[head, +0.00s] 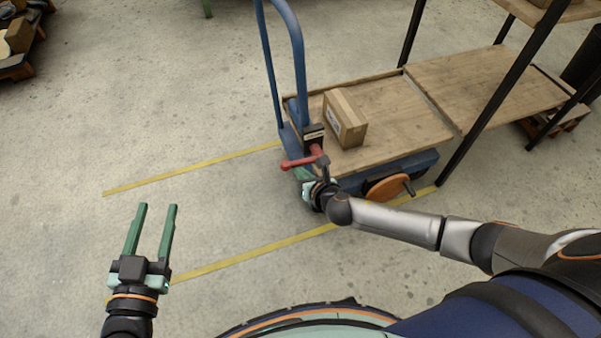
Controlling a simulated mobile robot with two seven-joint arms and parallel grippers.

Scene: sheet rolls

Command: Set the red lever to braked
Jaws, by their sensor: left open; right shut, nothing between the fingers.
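The red lever (299,163) is on the near end of the blue cart, below a small dark labelled block (313,136). It points to the left, roughly level. My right gripper (322,172) is at the lever, just right of its red arm; its fingers are mostly hidden by my own wrist, and whether they touch the lever cannot be told. My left gripper (158,207) is open and empty above the floor at the lower left, well away from the cart.
The cart has a wooden deck (393,132) with a cardboard box (345,118) on it, a blue push handle (297,50) and an orange wheel (386,187). A dark-legged rack (484,92) stands at the right.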

